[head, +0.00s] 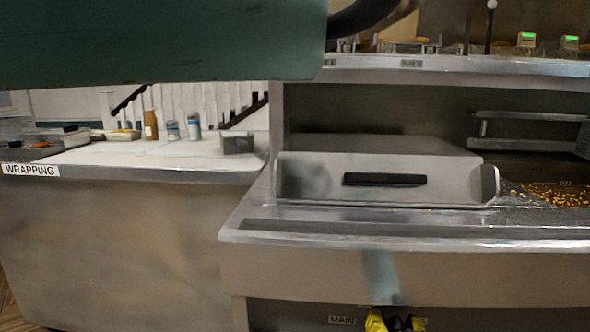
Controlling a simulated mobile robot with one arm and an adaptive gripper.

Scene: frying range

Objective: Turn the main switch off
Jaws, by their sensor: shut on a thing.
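The MAIN label (342,320) is on the dark recessed front under the steel counter, at the bottom of the head view. My gripper (396,322), yellow and black, shows just right of this label, cut off by the lower picture edge. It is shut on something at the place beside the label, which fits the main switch. The switch itself is hidden by the gripper and the picture edge, so I cannot tell its position.
The steel counter edge (400,240) overhangs the recessed front. A steel lid with a black handle (385,180) stands on it, with fried bits (555,195) at right. A white counter (165,153) marked WRAPPING is at left. My green arm part covers the top left.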

